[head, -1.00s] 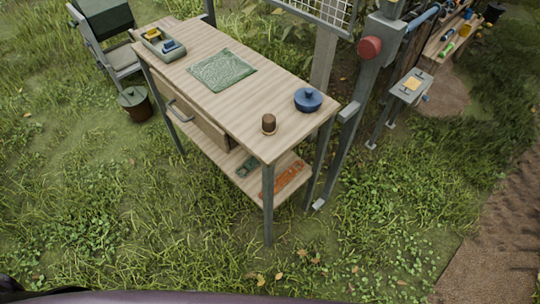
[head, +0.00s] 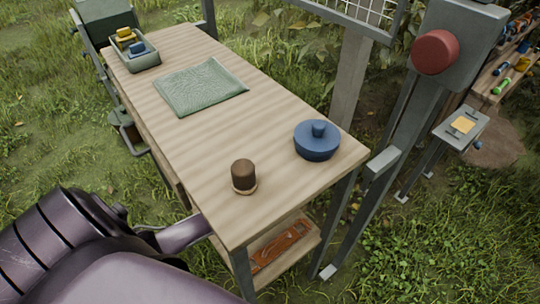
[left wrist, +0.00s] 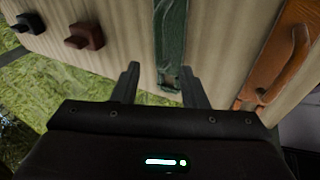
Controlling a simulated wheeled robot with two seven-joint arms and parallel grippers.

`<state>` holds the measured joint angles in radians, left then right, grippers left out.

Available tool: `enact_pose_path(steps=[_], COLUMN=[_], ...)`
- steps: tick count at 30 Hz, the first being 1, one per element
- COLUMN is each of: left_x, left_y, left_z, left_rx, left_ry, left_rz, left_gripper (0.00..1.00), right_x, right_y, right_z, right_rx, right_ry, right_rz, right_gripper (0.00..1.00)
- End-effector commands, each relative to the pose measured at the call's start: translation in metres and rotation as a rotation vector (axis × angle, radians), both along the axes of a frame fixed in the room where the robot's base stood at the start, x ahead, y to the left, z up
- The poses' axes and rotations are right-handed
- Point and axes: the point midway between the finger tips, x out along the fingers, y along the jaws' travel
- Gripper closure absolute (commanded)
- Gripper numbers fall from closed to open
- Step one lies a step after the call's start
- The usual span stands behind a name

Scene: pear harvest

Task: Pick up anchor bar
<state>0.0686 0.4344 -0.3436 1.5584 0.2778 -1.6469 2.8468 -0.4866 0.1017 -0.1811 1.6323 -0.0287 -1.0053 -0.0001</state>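In the left wrist view, a long narrow green bar (left wrist: 171,40) lies on a pale wooden surface, its near end at the gap between my fingers. Beside it to the right lies an orange piece with a raised handle (left wrist: 285,55). Nothing labels which is the anchor bar. The orange piece also shows on the table's lower shelf in the head view (head: 280,247); the green bar is hidden there. My left gripper (left wrist: 160,78) is open, its fingertips either side of the green bar's near end; contact cannot be told. My right gripper is out of view.
The wooden tabletop (head: 205,140) holds a brown-capped jar (head: 243,175), a blue lidded pot (head: 317,140), a green mat (head: 200,86) and a tray (head: 140,62). A table leg (head: 242,272) stands near the shelf.

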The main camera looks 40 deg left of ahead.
Motion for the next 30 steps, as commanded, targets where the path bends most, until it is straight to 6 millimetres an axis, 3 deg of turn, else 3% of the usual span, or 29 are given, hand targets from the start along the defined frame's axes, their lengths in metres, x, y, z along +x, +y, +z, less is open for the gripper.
enact_pose_path(steps=[5, 21, 30], left_x=[0.001, -0.002, -0.002], left_y=[0.002, 0.031, 0.033], left_z=[-0.001, -0.062, -0.066], left_rx=[0.006, 0.006, 0.006], left_ry=[-0.026, -0.026, -0.027], left_rz=[0.072, 0.069, 0.069], left_gripper=[0.61, 0.61, 0.61], right_x=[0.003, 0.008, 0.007], right_y=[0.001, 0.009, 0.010], right_z=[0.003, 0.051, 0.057], right_rx=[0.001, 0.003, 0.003], right_ry=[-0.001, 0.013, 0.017], right_rz=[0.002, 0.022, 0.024], right_gripper=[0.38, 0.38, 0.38])
